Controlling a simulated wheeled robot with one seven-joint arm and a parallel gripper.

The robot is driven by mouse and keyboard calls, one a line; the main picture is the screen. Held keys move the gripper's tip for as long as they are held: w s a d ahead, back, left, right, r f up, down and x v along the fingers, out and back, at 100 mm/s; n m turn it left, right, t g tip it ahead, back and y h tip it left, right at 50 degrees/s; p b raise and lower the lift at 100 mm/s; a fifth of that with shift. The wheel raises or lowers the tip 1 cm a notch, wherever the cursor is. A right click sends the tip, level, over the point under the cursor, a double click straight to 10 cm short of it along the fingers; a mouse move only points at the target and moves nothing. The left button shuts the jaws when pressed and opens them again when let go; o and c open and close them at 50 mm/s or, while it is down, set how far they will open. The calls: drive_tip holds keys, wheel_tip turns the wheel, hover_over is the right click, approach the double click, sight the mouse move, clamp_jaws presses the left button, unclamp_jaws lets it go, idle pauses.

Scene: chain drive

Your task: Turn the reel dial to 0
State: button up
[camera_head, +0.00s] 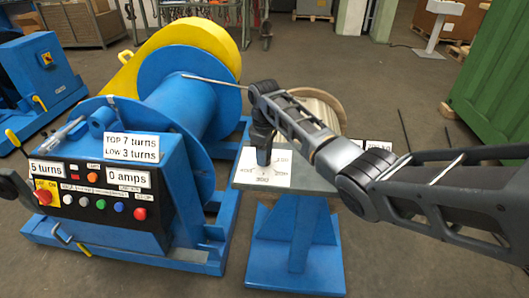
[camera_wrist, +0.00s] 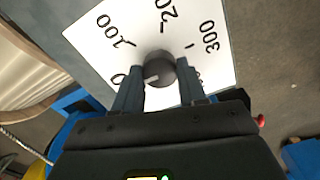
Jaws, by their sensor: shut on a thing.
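The reel dial is a dark round knob (camera_wrist: 160,66) on a white plate (camera_wrist: 95,38) printed with numbers. In the wrist view, 100, a partly cut-off number at the top, and 300 surround the knob. A 0 shows at the left beside a finger, and another label at lower right is mostly hidden. A pale mark on the knob faces lower left, roughly toward the 0 side; its exact reading is unclear. My gripper (camera_wrist: 157,80) is shut on the knob, one finger each side. In the head view, my gripper (camera_head: 263,158) points down onto the plate (camera_head: 250,178), hiding the knob.
The plate lies on a grey-topped blue pedestal (camera_head: 295,245). Left of it stands a blue reel (camera_head: 185,105) with a control panel (camera_head: 95,195); signs read 5 turns, 0 amps, TOP 7 turns and LOW 3 turns. A wooden spool (camera_head: 325,105) sits behind my arm. A green container (camera_head: 495,85) stands at right.

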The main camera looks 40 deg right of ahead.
idle(0.4)
drive_tip(key=o, duration=1.1)
drive_tip(key=shift+c, duration=0.2)
drive_tip(key=shift+r, duration=3.95)
